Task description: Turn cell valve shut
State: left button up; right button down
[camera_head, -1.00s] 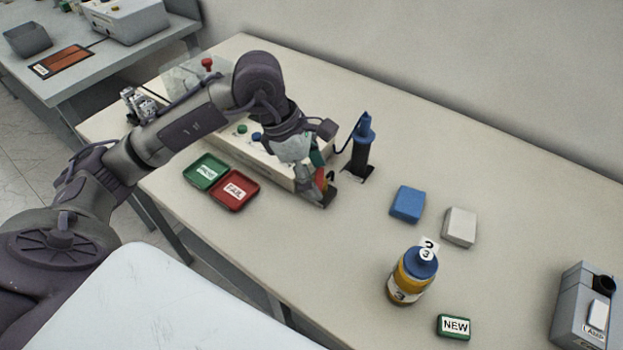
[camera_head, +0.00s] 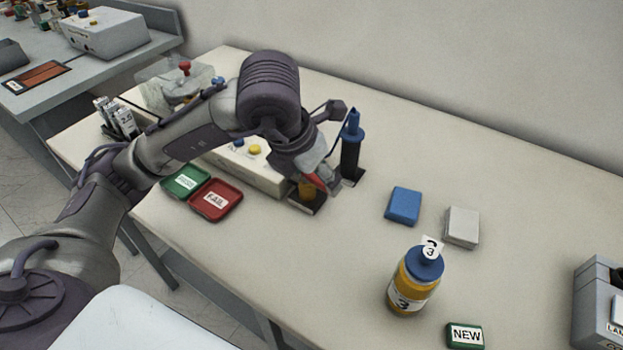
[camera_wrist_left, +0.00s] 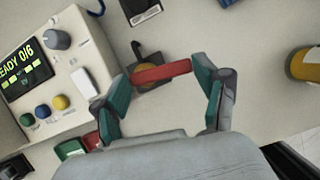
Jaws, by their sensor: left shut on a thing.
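The red valve handle (camera_wrist_left: 161,72) lies between the fingertips of my left gripper (camera_wrist_left: 160,78) in the left wrist view, one teal-padded finger at each end. My left gripper (camera_head: 318,180) is shut on this red handle (camera_head: 316,182) in the head view. Below it, the amber cell (camera_head: 306,190) stands on a small dark base (camera_head: 307,204) in front of the instrument box. The gripper hides part of the cell and handle. The dark base (camera_wrist_left: 148,84) also shows behind the handle in the wrist view. My right gripper is not in view.
The instrument box (camera_head: 262,178) with knobs and display stands left of the cell. Green (camera_head: 185,181) and red (camera_head: 216,199) trays lie in front. A blue-topped dark holder (camera_head: 351,150) stands close right.

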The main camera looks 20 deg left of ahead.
pick_arm(q)
jog(key=shift+w+d+n+y+b, duration=0.1)
jog(key=shift+w+n+y+b, duration=0.15)
jog(key=shift+n, duration=0.65)
jog(key=shift+r, duration=0.1)
jog(key=o, duration=1.2)
jog(key=shift+c, duration=0.2)
jog(key=v, duration=1.2)
jog(key=shift+s, duration=0.2)
